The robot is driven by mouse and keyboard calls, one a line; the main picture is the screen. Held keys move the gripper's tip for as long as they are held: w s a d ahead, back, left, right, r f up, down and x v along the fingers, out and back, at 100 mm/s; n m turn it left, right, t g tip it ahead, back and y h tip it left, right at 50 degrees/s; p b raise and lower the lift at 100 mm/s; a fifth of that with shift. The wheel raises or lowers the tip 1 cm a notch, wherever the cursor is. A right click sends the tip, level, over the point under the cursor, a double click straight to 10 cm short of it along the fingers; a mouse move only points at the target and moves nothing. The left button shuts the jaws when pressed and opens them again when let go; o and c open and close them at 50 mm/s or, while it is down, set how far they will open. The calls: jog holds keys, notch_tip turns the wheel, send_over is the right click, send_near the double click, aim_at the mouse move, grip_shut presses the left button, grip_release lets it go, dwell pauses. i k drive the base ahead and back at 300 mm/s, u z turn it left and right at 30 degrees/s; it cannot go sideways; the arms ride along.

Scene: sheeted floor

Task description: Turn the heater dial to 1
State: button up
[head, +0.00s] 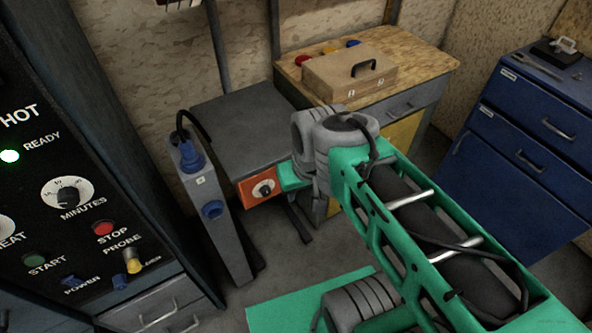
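A tall black control panel (90,125) fills the left side. A dial (5,228) at its left edge is cut off by the frame, with a label that reads "EAT" below it, so its pointer and numbers cannot be read. A dial marked MINUTES (68,194) sits to its upper right. A small orange box with a dark knob on a pale plate (263,189) shows near the centre, beside a green part of my arm. I cannot tell whether they touch. My arm reaches in from the lower right, and I cannot make out my gripper's fingers.
A grey post with blue sockets (215,215) stands between the panel and the orange box. Behind are a grey table (240,115) and a wooden bench (425,65) with a case (350,78). A blue drawer cabinet (520,150) stands right. Floor is bare near the centre.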

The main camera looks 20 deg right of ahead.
aim_at(265, 191)
jog(key=u, duration=0.05)
jog(key=k, duration=0.35)
jog(key=u, duration=0.55)
jog(key=i, duration=0.3)
jog(key=z, duration=0.15)
jog(key=k, duration=0.6)
jog(key=u, duration=1.45)
jog(key=i, duration=0.5)
jog(key=u, duration=0.05)
